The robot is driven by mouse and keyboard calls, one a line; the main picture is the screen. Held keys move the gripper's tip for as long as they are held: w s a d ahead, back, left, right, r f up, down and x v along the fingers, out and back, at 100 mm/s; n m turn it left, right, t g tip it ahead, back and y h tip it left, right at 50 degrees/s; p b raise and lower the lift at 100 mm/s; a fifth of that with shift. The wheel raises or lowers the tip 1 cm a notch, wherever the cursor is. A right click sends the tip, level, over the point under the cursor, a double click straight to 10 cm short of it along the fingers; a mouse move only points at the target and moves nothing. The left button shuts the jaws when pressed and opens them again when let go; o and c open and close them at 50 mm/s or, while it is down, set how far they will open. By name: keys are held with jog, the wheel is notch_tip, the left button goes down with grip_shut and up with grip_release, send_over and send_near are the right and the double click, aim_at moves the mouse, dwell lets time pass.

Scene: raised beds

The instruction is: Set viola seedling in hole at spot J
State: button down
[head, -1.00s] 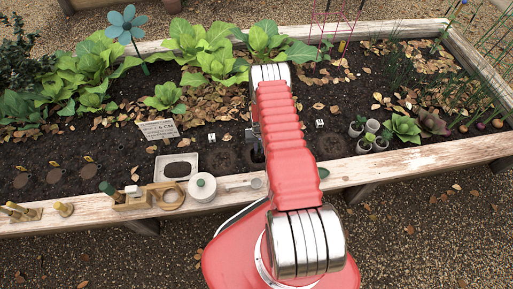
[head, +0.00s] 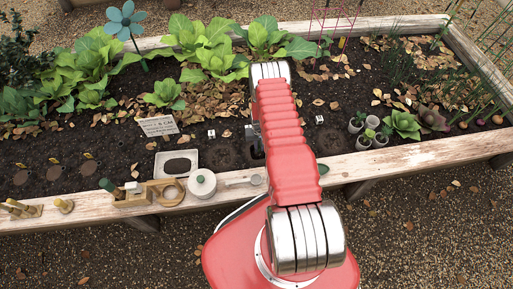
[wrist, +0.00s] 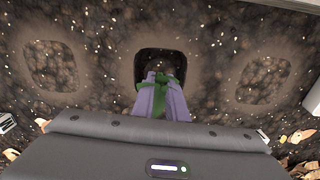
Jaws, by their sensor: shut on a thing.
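In the wrist view my gripper (wrist: 162,92) has two purple fingers shut on the green viola seedling (wrist: 160,87). Green leaves show between and around the fingers. The fingertips and the seedling's lower end are over or in the dark, squarish hole (wrist: 148,60) in the soil; how deep I cannot tell. The hole's far rim shows beyond them. In the head view my red arm hides the gripper and seedling, and a dark bit of the hole (head: 256,150) shows beside the arm. No letter J is readable.
Round soil patches lie left (wrist: 52,66) and right (wrist: 265,78) of the hole. Small white markers (head: 211,133) stand in the bed. Several small pots (head: 366,138) stand at right.

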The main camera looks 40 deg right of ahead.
jog(key=c, duration=1.7)
grip_release()
jog(key=shift+s+r, duration=0.15)
jog(key=shift+r, duration=5.9)
